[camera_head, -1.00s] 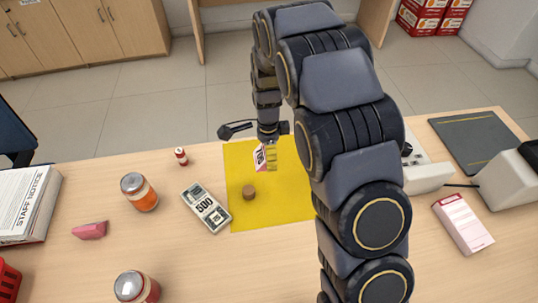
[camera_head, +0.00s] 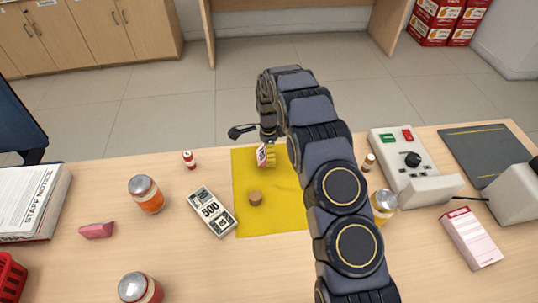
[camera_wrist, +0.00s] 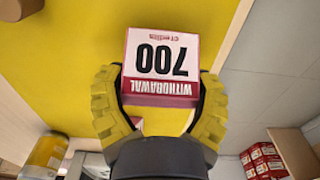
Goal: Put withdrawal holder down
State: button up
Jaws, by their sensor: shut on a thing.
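The withdrawal holder, a small white and red block marked "WITHDRAWAL 700" (camera_wrist: 161,62), sits between the yellow fingers of my gripper (camera_wrist: 160,82) in the wrist view. My gripper is shut on the holder. I cannot tell whether the holder touches the mat.
A brown cork-like piece (camera_head: 255,198) stands on the mat. A 500 banknote bundle (camera_head: 211,211) lies left of it, with jars (camera_head: 146,194) and a small red bottle (camera_head: 189,159) nearby. A control box (camera_head: 404,160) stands to the right. Bare mat shows around the cork-like piece.

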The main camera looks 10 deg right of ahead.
jog(key=shift+f, duration=0.95)
jog(key=o, duration=1.1)
jog(key=shift+f, duration=0.1)
